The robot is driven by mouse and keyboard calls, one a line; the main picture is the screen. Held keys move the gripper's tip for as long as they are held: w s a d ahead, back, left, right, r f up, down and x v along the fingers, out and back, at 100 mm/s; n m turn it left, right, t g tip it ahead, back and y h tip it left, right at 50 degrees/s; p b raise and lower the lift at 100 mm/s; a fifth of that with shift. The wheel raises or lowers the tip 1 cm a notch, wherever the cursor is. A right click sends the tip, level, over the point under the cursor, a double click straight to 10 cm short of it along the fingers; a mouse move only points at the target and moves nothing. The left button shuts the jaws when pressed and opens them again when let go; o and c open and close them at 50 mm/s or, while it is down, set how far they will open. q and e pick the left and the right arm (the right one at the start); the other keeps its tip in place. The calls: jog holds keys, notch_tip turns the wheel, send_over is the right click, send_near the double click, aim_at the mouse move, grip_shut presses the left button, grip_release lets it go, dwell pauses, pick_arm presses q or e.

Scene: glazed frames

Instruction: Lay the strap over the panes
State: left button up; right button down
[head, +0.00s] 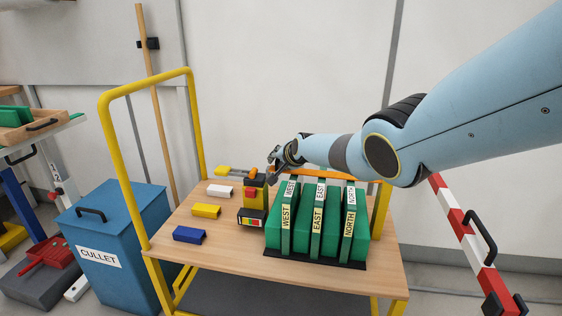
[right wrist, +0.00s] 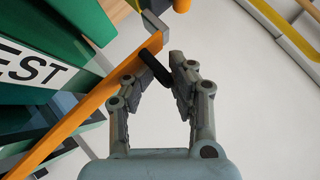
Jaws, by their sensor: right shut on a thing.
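Three green panes or frames labelled WEST (head: 286,218), EAST (head: 318,221) and NORTH (head: 349,223) stand upright side by side on a dark base on the trolley. The orange strap (head: 345,173) shows behind their top edges. In the right wrist view the strap (right wrist: 75,120) runs diagonally beside the WEST frame (right wrist: 35,68). My right gripper (head: 276,170) is just behind and left of the frames, above the trolley. In the wrist view its fingers (right wrist: 170,75) close around a black grip (right wrist: 154,66), which seems joined to the strap's end. My left gripper is not in view.
A yellow post with a red button (head: 250,190) and a box with a coloured panel (head: 252,219) stand left of the frames. White (head: 220,190), yellow (head: 206,210) and blue (head: 189,235) blocks lie further left. A yellow rail (head: 125,170) bounds the trolley's left end. The front tabletop is clear.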

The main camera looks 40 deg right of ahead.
jog(key=shift+w+a, duration=0.15)
jog(key=shift+a, duration=0.05)
jog(key=c, duration=1.4)
grip_release()
jog(key=shift+f, duration=0.1)
jog(key=shift+f, duration=0.1)
jog(key=shift+s, duration=0.2)
jog(key=shift+s+r, duration=0.3)
jog(key=shift+s, duration=0.05)
jog(key=v, duration=1.1)
jog(key=shift+w+a+r, duration=0.1)
jog(key=shift+w+a, duration=0.05)
